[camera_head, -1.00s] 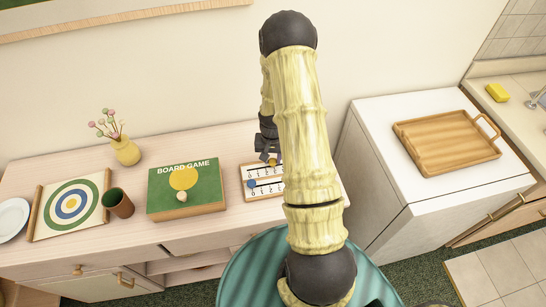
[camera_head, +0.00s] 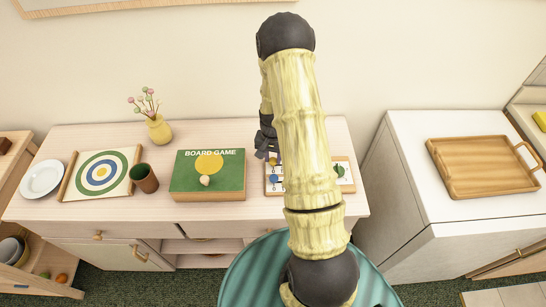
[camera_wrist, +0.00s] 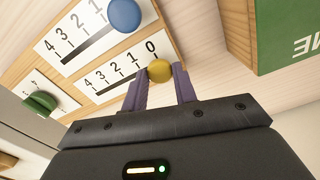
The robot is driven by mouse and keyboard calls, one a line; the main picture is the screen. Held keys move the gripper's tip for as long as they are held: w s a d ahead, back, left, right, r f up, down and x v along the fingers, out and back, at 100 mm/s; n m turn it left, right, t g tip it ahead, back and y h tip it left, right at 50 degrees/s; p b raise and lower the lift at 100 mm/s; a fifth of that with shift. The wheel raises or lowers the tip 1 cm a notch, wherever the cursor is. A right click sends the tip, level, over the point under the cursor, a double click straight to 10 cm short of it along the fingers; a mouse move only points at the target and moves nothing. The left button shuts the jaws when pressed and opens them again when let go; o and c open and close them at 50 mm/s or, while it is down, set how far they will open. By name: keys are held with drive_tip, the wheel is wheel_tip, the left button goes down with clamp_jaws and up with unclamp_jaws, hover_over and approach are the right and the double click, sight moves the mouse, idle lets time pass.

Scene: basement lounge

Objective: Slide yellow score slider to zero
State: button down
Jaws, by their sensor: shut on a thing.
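The yellow slider knob (camera_wrist: 160,70) sits beside the 0 at the end of its numbered scale in the wrist view. My gripper (camera_wrist: 162,84) is shut on it, with a purple finger on either side. The scoreboard (camera_wrist: 180,45) has a blue knob (camera_wrist: 125,14) on the neighbouring scale and a green knob (camera_wrist: 40,102) on another. In the head view, my gripper (camera_head: 272,157) is over the left end of the scoreboard (camera_head: 346,161). My arm hides the board's middle.
A green board game box (camera_head: 225,180) lies close to the left of the scoreboard. Further left are a brown cup (camera_head: 144,178), a target board (camera_head: 112,165) and a vase (camera_head: 158,129). A wooden tray (camera_head: 478,185) rests on the white cabinet at right.

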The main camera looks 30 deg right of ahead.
sight(271, 161)
drive_tip(key=shift+w+a, duration=0.15)
drive_tip(key=shift+a, duration=0.05)
drive_tip(key=c, duration=1.1)
unclamp_jaws()
drive_tip(key=shift+a, duration=0.15)
drive_tip(key=shift+d, duration=0.2)
drive_tip(key=shift+r, duration=0.1)
wheel_tip(271, 161, up, 17)
drive_tip(key=b, duration=0.2)
drive_tip(key=shift+r, duration=0.15)
drive_tip(key=shift+a, duration=0.2)
